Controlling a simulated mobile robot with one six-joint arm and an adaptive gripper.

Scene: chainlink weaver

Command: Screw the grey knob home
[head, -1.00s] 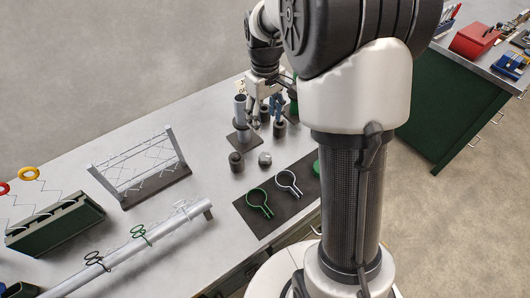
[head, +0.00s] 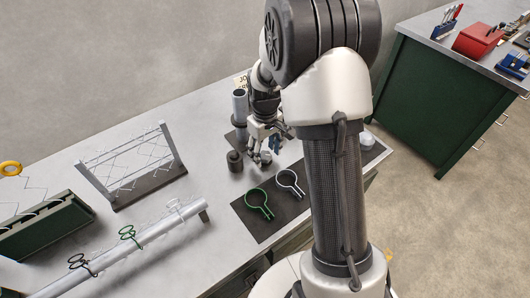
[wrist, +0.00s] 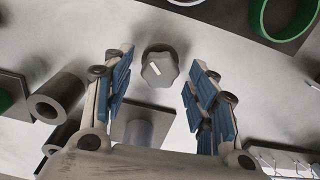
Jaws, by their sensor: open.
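The grey knob (wrist: 160,70) is lobed, with a pale mark on its top, and shows in the wrist view between and just beyond my fingertips. In the head view the knob (head: 265,157) is a small light grey shape on the bench, close by my fingers. My gripper (head: 264,150) points down above it with its blue-padded fingers apart. In the wrist view my gripper (wrist: 157,78) has a clear gap on both sides of the knob. How far the knob is screwed on cannot be told.
A dark grey cylinder (head: 235,161) stands just left of my gripper. A grey upright tube (head: 240,105) stands behind it. A dark mat (head: 246,211) with a green ring clamp (head: 259,204) and a white one (head: 290,182) lies in front. A wire rack (head: 130,170) stands left.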

